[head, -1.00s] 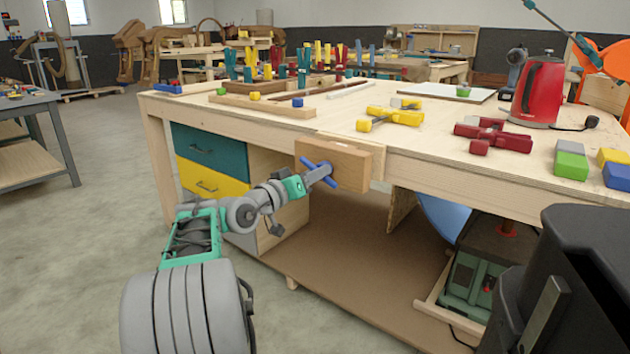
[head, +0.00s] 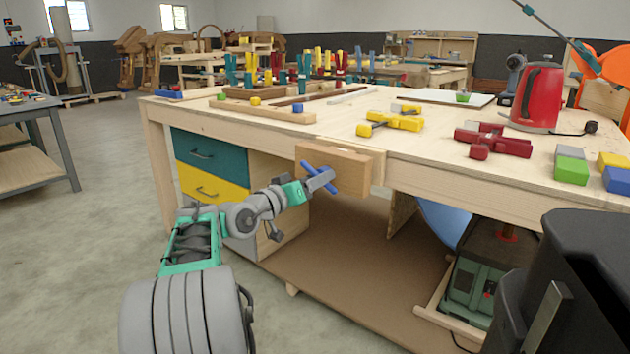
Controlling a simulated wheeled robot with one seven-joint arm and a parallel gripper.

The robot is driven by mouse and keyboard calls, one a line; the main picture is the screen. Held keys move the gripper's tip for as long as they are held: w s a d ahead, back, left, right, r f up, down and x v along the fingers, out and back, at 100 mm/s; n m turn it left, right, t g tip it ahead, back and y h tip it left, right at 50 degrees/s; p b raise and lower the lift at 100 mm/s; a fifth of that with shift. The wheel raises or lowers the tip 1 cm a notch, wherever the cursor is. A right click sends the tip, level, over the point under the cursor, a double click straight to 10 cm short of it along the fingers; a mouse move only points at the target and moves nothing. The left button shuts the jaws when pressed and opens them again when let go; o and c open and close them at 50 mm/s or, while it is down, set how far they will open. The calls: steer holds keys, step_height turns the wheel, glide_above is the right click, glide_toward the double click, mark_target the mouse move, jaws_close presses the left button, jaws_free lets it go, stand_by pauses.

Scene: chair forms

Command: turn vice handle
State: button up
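The wooden vice jaw (head: 345,168) stands at the front edge of the workbench (head: 440,165). A blue vice handle (head: 319,176) sits in front of its face, slanting from upper left to lower right. My gripper (head: 318,180) is at the handle, with its end against or very near the middle of the bar. My arm reaches to it from the lower left. The fingertips are too small and partly hidden by the handle, so I cannot tell whether they are closed on it.
Yellow clamps (head: 393,121), dark red clamps (head: 492,141) and a red kettle (head: 538,97) lie or stand on the benchtop. Teal and yellow drawers (head: 210,187) are left of the vice. A lower shelf (head: 350,270) lies beneath. Open floor is at the left.

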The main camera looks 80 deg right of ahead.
steer(key=p+v, duration=0.2)
steer(key=v, duration=0.6)
steer(key=shift+s, duration=0.1)
